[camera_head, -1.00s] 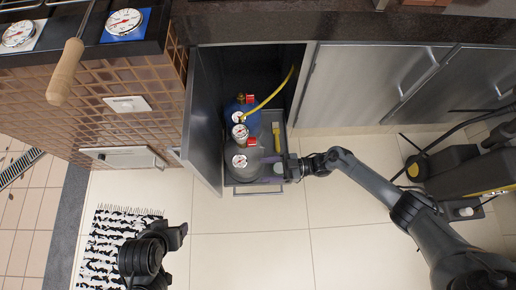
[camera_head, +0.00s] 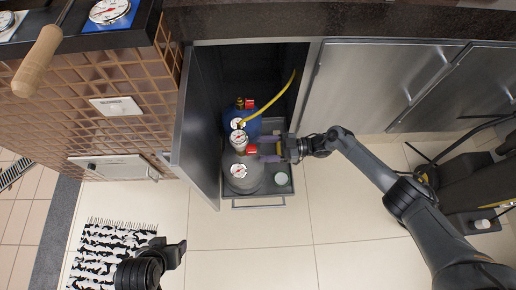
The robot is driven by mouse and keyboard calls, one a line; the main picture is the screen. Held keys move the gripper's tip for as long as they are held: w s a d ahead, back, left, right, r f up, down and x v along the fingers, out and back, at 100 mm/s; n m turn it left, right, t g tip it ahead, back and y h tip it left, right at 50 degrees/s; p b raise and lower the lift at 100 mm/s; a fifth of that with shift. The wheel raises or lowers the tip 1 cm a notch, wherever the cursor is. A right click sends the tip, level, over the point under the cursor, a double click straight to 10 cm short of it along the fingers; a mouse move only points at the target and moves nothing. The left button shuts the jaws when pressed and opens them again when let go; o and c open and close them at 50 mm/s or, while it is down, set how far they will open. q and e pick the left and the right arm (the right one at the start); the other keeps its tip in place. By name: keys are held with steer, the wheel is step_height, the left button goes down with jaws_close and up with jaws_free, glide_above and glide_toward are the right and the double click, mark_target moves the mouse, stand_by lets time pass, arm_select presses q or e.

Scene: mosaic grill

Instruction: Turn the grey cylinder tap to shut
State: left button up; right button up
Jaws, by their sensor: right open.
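The grey cylinder (camera_head: 246,184) stands in a pulled-out drawer (camera_head: 258,200) of the open cabinet, with a white gauge (camera_head: 238,171) at its top. Its tap has a red handle (camera_head: 251,149), which shows just left of my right gripper. My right gripper (camera_head: 268,153) reaches in from the right, open, with its fingers pointing left at the red handle. I cannot tell whether they touch it. A blue cylinder (camera_head: 254,127) with its own red tap (camera_head: 249,104) stands behind. My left gripper (camera_head: 177,252) hangs low at the left, far from the cylinders; its jaws are unclear.
A yellow hose (camera_head: 272,101) runs from the gauges into the cabinet. The open cabinet door (camera_head: 197,125) stands left of the cylinders. A small round pale item (camera_head: 281,178) lies in the drawer's right part. Tiled floor (camera_head: 250,250) in front is clear.

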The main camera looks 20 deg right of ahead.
mark_target(251, 149)
steer(key=shift+x, duration=1.45)
steer(key=shift+c, duration=0.5)
